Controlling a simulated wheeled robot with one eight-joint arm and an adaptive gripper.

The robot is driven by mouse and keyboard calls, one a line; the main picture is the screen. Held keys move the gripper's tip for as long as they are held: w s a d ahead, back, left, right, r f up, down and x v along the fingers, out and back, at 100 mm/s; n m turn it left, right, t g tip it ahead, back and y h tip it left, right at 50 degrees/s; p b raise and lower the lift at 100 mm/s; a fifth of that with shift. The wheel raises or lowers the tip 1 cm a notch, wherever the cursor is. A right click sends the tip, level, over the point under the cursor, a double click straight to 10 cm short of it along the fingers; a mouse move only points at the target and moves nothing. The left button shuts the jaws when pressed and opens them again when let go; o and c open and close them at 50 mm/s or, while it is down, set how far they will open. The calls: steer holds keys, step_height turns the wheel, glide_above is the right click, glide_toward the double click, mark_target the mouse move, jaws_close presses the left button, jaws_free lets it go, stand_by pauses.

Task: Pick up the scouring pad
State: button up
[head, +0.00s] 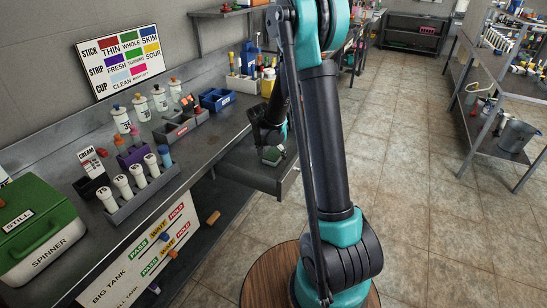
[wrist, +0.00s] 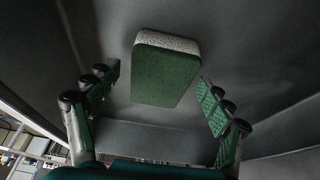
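The scouring pad (wrist: 166,75) is a green block with a pale, rough side. In the wrist view it lies on the dark floor of a drawer (wrist: 250,45), ahead of my gripper (wrist: 158,80). My gripper is open, one green-padded finger to the left and one to the right, with clear gaps to the pad. The pad sits between the fingertip lines, slightly tilted in the picture. In the head view my gripper (head: 270,140) reaches down over the open drawer (head: 287,181) below the bench; a small green patch there is hard to tell apart from the fingers.
The drawer's walls stand around my gripper. The bench (head: 200,145) above holds white bottles (head: 122,118), a blue bin (head: 216,99) and a green-lidded spinner box (head: 38,230). A shelf rack (head: 500,120) with a bucket stands right. The tiled floor between is clear.

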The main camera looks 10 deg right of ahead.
mark_target(272, 154)
steer(key=c, duration=0.8)
steer(key=shift+r, duration=0.1)
step_height(272, 154, up, 20)
steer(key=shift+o, duration=0.2)
stand_by(0.3)
steer(key=c, duration=0.3)
